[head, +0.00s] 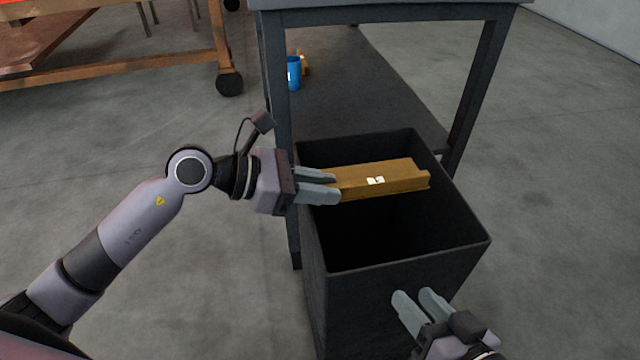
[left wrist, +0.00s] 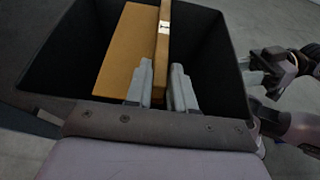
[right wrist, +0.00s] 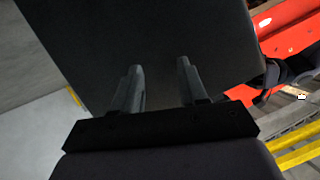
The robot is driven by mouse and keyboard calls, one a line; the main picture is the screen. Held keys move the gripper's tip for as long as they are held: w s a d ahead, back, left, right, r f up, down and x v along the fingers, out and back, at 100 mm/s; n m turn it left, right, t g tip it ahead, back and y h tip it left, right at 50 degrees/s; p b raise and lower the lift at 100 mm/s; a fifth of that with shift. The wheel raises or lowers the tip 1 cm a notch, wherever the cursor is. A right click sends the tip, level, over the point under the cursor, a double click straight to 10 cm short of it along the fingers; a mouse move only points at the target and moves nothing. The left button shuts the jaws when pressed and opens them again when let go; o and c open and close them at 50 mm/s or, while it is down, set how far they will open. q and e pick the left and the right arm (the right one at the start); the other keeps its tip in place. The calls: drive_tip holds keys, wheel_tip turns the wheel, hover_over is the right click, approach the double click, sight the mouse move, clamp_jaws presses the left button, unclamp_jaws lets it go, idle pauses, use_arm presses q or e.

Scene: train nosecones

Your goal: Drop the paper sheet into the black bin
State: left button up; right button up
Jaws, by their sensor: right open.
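The brown paper sheet (head: 395,181) looks like a folded, angled piece with a small white label. It is held level across the mouth of the black bin (head: 400,263), inside the rim's outline. My left gripper (head: 335,187) is shut on the sheet's left end; in the left wrist view the sheet's narrow folded edge (left wrist: 163,45) runs between the fingertips (left wrist: 160,85). My right gripper (head: 414,296) is open and empty in front of the bin's near wall, which fills much of the right wrist view (right wrist: 190,30). The bin's floor is dark and hidden.
A dark table (head: 390,12) with a lower shelf (head: 370,95) stands behind the bin; its legs flank the bin's back. A blue cup-like object (head: 293,73) is on the shelf. A wooden wheeled frame (head: 120,70) is at the upper left. Floor to the right is clear.

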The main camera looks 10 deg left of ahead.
use_arm(q)
drive_tip(key=o, duration=0.4)
use_arm(e)
drive_tip(key=shift+s+d+r+h+p, duration=0.15)
drive_tip(key=shift+d+h+p, duration=0.15)
drive_tip(key=shift+d+p, duration=0.25)
use_arm(q)
drive_tip(key=shift+v, duration=3.6)
use_arm(e)
drive_tip(key=shift+f, duration=0.2)
drive_tip(key=shift+s+r, duration=0.1)
